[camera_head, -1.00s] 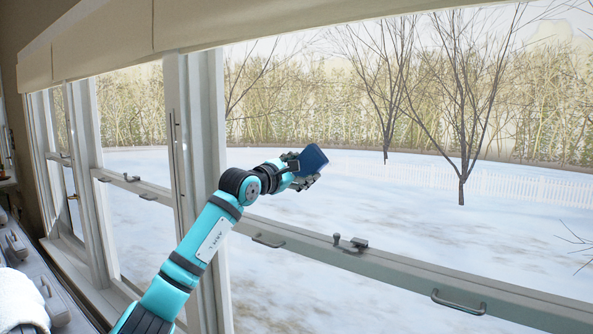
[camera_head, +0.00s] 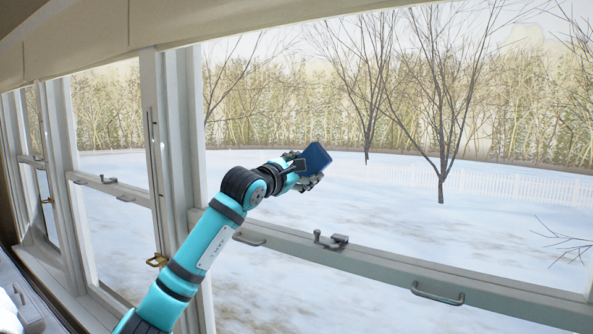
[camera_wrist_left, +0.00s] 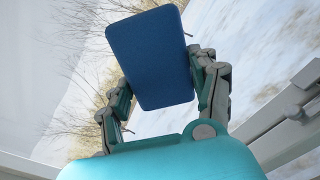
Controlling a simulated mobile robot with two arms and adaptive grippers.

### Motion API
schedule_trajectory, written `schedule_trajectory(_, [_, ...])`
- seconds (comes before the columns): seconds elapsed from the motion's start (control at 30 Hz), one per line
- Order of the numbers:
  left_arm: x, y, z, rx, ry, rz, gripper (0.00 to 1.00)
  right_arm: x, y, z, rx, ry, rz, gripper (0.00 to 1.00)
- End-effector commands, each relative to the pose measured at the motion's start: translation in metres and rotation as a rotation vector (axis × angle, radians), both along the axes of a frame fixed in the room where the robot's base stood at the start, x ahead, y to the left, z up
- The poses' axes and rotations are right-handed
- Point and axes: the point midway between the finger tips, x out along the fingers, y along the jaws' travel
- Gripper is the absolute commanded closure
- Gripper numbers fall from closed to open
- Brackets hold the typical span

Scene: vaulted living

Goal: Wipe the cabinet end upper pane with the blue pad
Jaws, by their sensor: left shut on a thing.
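The blue pad (camera_head: 316,157) is held in my left gripper (camera_head: 304,172), in front of the upper window pane (camera_head: 400,120) in the head view. In the left wrist view the blue pad (camera_wrist_left: 152,58) sits between the two fingers of my left gripper (camera_wrist_left: 160,95), which is shut on it. I cannot tell whether the pad touches the glass. The pane is clear, with bare trees and snow showing through it. My right gripper is not in view.
A grey-white rail (camera_head: 380,258) with a latch (camera_head: 330,240) and handles (camera_head: 438,294) runs below the upper pane. A window post (camera_head: 177,140) stands left of the pane. A pale blind (camera_head: 180,22) hangs along the top.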

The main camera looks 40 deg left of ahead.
Motion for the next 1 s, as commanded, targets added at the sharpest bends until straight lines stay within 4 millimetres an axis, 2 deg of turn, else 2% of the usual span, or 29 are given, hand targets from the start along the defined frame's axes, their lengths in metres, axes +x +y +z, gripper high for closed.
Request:
schedule_trajectory(0.6, [0.004,-0.04,0.0,0.0,-0.001,-0.002,0.64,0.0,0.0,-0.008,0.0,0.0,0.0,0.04])
schedule_trajectory(0.83, [0.005,-0.037,0.0,0.0,0.0,0.001,0.64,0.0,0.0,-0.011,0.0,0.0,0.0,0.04])
schedule_trajectory(1.0, [0.002,-0.022,0.0,0.001,0.001,0.004,0.64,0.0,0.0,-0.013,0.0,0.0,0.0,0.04])
